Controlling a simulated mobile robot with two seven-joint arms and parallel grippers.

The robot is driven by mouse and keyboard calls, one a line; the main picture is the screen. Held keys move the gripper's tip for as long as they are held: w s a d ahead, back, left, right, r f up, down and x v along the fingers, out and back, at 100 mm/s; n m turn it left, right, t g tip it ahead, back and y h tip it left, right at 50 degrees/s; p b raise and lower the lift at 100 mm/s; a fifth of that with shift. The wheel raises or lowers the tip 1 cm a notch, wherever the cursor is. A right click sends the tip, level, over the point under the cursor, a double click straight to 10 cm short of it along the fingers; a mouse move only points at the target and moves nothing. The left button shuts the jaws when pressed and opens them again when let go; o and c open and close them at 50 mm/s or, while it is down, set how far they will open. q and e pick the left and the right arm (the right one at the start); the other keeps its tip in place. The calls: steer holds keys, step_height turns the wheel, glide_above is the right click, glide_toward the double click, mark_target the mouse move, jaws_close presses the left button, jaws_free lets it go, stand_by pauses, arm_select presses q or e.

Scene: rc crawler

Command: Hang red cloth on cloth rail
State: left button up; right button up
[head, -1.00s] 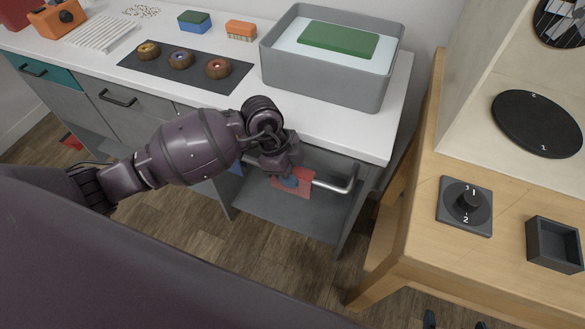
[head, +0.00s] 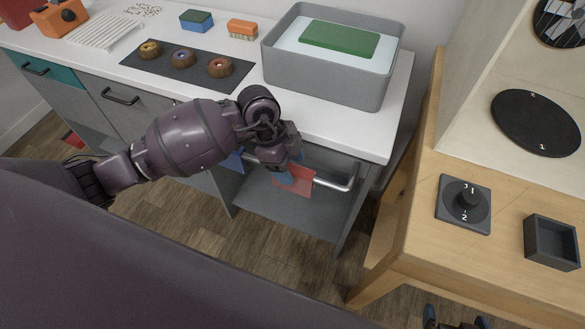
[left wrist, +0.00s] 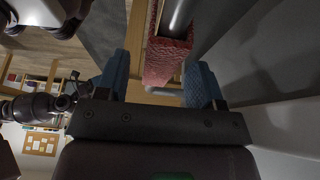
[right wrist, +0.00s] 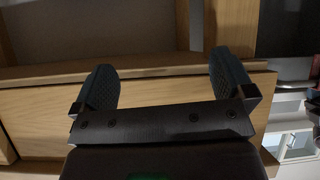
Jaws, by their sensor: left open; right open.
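The red cloth (head: 301,181) hangs over the metal cloth rail (head: 332,186) on the front of the grey cabinet. In the left wrist view the cloth (left wrist: 165,62) is draped around the rail (left wrist: 176,14), with its lower end between my left fingers. My left gripper (head: 288,174) is open around the cloth, with a gap visible on both sides; its fingers also show in the left wrist view (left wrist: 160,88). In the head view the gripper hides part of the cloth and rail. My right gripper (right wrist: 162,85) is open and empty, facing a wooden front.
A blue item (head: 234,161) hangs at the left part of the rail. A wooden unit (head: 420,225) stands at the right.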

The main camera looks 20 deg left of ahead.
arm_select(q)
steer(key=p+v, duration=0.1)
steer(key=v, duration=0.7)
steer(key=shift+a+r+p, duration=0.15)
steer(key=shift+r+p, duration=0.2)
steer(key=shift+p, duration=0.05)
steer(key=s+d+r+m+t+h, duration=0.2)
steer(key=s+d+h, duration=0.4)
steer(key=d+h, duration=0.4)
steer(key=s+a+f+n+t+y, duration=0.1)
steer(key=a+f+n+t+y, duration=0.2)
steer(key=a+n+t+y, duration=0.35)
steer(key=a+f+n+t+y, duration=0.3)
steer(key=a+n+t, duration=0.4)
steer(key=n+t, duration=0.25)
steer(key=s+a+f+n+g+y, duration=0.1)
steer(key=s+a+f+g+y, duration=0.1)
steer(key=s+f, duration=0.3)
steer(key=s+a+f+n+g+y, duration=0.2)
steer(key=s+a+f+g+y, duration=0.1)
steer(key=s+f, duration=0.3)
steer(key=shift+s+f+g, duration=0.25)
steer(key=shift+f+g, duration=0.4)
steer(key=shift+g, duration=0.25)
